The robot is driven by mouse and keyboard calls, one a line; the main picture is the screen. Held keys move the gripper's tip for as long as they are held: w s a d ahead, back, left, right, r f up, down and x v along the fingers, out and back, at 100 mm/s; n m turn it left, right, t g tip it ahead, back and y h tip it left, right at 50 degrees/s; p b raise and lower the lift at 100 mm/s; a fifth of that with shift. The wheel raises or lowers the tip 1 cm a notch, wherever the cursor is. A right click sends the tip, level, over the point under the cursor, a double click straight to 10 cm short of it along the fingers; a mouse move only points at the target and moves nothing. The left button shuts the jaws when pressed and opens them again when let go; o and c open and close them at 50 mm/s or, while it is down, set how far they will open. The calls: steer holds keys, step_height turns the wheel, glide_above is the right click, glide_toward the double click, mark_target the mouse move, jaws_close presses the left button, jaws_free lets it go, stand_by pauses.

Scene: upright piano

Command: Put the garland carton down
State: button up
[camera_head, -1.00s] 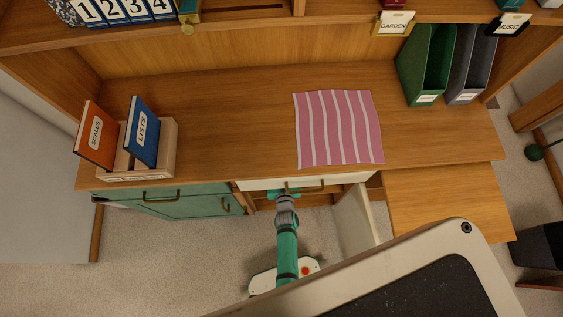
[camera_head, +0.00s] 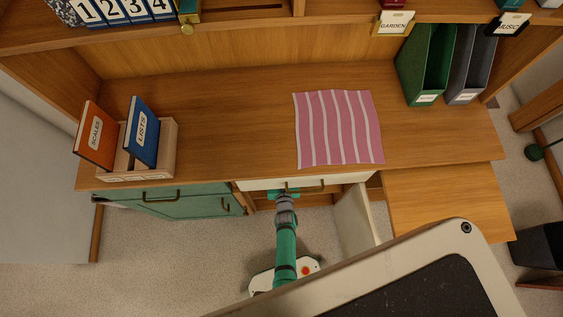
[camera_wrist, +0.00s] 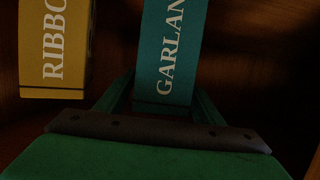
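The garland carton (camera_wrist: 168,60) is teal with white lettering and stands upright inside the dim cupboard in the wrist view. My gripper (camera_wrist: 164,95) has one finger along each side of it, and no clear gap shows between fingers and carton. Whether its base rests on the cupboard floor is too dark to tell. In the head view my arm reaches in below the desk top, and the fingers and carton are hidden there.
A yellow ribbon carton (camera_wrist: 55,45) stands close on the left of the garland carton. An open cream door (camera_head: 356,218) stands right of my arm. A cream drawer front (camera_head: 300,183) is above it. A green cabinet (camera_head: 175,200) is left.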

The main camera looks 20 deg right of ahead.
steer(key=s+a+r+y, duration=0.1)
steer(key=s+a+r, duration=0.35)
steer(key=s, duration=0.35)
steer(key=s+a+r, duration=0.3)
steer(key=s+r, duration=0.3)
steer(key=s, duration=0.3)
steer(key=s+a+r+n+y, duration=0.1)
steer(key=s+a+r, duration=0.2)
steer(key=r, duration=1.1)
steer(key=s+a+r+n+t+y, duration=0.1)
steer(key=s+a+r, duration=0.3)
steer(key=r, duration=1)
steer(key=s+n+y, duration=0.1)
steer(key=s, duration=0.2)
steer(key=shift+a+r, duration=0.2)
steer(key=shift+r, duration=0.15)
steer(key=shift+s, duration=0.1)
